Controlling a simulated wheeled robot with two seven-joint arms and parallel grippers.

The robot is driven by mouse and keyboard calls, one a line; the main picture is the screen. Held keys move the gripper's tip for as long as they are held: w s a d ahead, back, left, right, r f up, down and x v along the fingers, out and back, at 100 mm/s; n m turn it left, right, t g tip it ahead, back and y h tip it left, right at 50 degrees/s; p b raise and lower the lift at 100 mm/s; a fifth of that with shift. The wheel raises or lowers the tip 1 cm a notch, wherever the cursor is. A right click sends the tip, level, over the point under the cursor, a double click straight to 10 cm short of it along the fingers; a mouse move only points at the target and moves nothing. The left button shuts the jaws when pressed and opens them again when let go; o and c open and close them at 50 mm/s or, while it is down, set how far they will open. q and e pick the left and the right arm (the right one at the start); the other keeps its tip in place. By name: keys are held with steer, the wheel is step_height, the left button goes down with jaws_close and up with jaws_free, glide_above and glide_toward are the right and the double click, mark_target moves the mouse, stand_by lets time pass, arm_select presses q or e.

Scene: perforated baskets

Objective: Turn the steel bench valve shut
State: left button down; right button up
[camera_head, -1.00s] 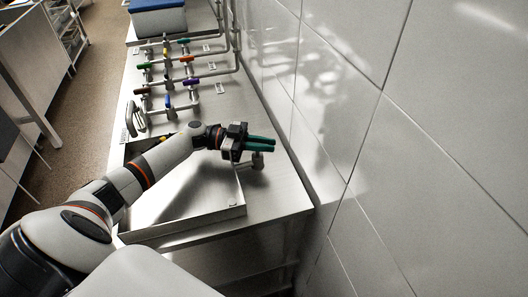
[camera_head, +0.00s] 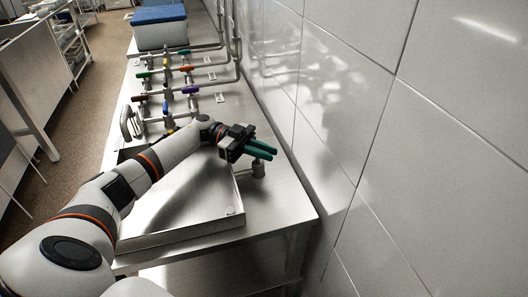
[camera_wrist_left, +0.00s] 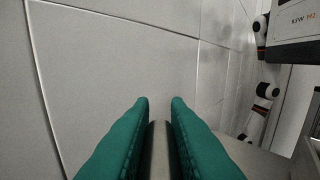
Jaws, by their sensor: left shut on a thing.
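The steel bench valve (camera_head: 258,171) is a short steel post near the bench's right edge, by the tiled wall. My left gripper (camera_head: 262,149) reaches over it with long green fingers that slant down to the right. The fingers hide most of the valve's top. In the left wrist view, a grey steel bar, the valve's handle (camera_wrist_left: 158,155), lies between the green fingers (camera_wrist_left: 159,103), which are shut on it. My right gripper is not in view.
A shallow steel tray (camera_head: 185,239) lies on the bench under my left arm. Pipes with several coloured valve handles (camera_head: 187,69) and a blue-lidded box (camera_head: 160,30) stand farther back. The tiled wall (camera_head: 345,130) rises close on the right.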

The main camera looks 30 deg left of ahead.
arm_select(q)
steer(key=c, duration=1.4)
jaws_free()
steer(key=a+b, duration=0.1)
steer(key=a, duration=0.2)
steer(key=a+b, duration=0.2)
steer(key=a, duration=0.2)
steer(key=a+b, duration=0.1)
steer(key=a, duration=0.3)
steer(key=shift+s+f, duration=0.1)
steer(key=shift+s, duration=0.25)
steer(key=shift+a+b, duration=0.3)
steer(key=shift+a, duration=0.2)
